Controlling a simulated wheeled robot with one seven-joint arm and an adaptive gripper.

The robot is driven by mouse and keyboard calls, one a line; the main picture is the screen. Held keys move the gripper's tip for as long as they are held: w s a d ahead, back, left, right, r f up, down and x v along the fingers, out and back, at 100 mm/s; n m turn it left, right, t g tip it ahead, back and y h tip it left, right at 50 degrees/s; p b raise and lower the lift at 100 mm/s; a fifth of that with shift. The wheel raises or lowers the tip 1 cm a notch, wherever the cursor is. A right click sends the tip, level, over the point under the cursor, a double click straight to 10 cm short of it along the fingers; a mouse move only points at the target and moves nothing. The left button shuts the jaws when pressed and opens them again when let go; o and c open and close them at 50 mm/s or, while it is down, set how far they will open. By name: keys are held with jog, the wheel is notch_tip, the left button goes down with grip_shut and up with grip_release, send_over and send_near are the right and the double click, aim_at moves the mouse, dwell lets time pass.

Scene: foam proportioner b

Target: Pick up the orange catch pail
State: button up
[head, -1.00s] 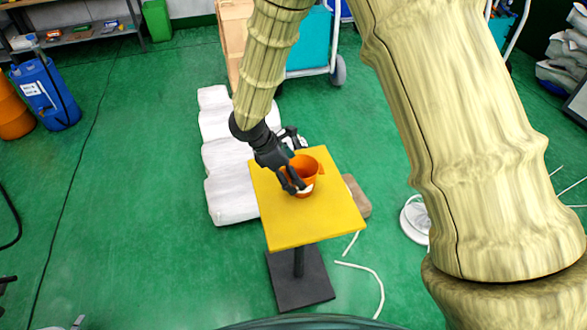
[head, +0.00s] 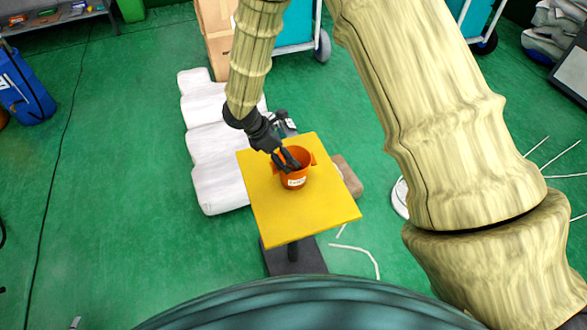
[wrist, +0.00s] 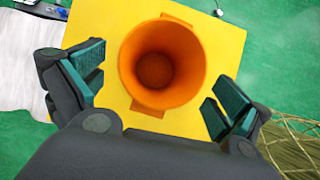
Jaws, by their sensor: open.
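The orange catch pail (head: 296,178) stands upright on a small yellow table (head: 310,222), with a white label on its near side. In the wrist view I look down into the empty-looking pail (wrist: 195,58), which has a tab on its upper and lower rim. My gripper (head: 288,163) is over the pail's far left part in the head view. In the wrist view my gripper (wrist: 156,82) is open, with one teal-padded finger at the pail's left and one at its lower right. I see a gap between each finger and the pail there.
White sacks (head: 220,175) lie on the green floor left of the table. A brown block (head: 347,177) lies right of it. White tubing (head: 358,252) lies on the floor nearby. A teal cart (head: 295,40) and a wooden crate (head: 215,45) stand behind.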

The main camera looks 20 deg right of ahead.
aim_at(295, 180)
jog(key=shift+p+x, duration=1.3)
jog(key=shift+x, duration=1.3)
jog(key=shift+s, duration=0.2)
jog(key=c, duration=0.8)
